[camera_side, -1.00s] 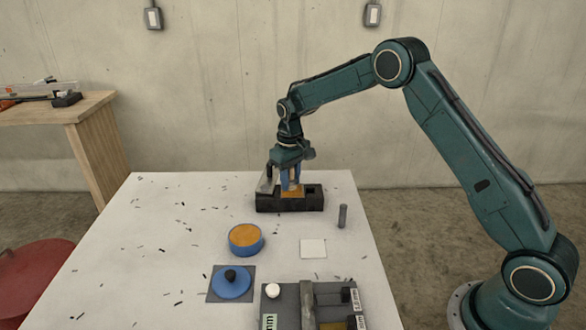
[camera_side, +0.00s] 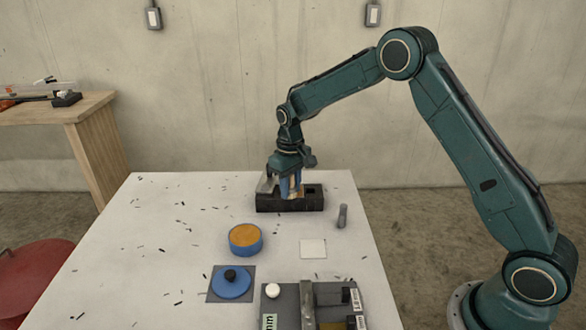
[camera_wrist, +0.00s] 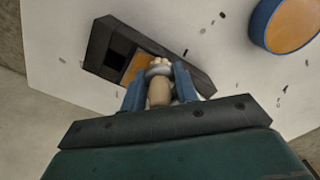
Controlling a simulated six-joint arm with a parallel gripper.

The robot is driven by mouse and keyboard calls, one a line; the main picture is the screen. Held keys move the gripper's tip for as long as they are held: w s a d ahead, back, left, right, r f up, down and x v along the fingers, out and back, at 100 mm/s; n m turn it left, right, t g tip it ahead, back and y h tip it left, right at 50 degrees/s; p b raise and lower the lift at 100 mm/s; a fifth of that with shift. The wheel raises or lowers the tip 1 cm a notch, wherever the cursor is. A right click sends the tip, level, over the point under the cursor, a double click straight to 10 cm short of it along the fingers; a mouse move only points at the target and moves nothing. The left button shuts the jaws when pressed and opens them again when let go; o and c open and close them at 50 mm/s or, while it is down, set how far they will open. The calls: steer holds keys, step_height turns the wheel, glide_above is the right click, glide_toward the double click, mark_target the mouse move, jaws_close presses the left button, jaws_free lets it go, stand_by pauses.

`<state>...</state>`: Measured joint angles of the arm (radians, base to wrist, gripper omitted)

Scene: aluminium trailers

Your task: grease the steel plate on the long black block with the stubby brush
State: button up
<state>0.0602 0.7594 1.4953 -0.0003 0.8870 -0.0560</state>
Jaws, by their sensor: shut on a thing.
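The long black block (camera_side: 275,205) lies at the far end of the white table. An orange patch (camera_wrist: 136,66) shows on its top in the wrist view, beside a dark square recess; I cannot make out bare steel there. My gripper (camera_side: 290,190) is over the block, its blue fingers pointing down. It is shut on the stubby brush (camera_wrist: 159,92), which has a pale wooden handle, a grey collar and light bristles. The bristle end is at the orange patch; whether it touches is unclear. A round blue tin (camera_side: 246,248) of orange grease stands open nearer the camera.
A small grey cylinder (camera_side: 342,217) leans to the right of the block. A blue lid (camera_side: 232,287), a white square (camera_side: 313,248) and a grey fixture (camera_side: 285,310) lie nearer. Dark shavings dot the table.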

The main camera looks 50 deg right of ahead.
steer(key=shift+s+a, duration=0.55)
steer(key=shift+s, duration=0.05)
steer(key=shift+r, duration=4.05)
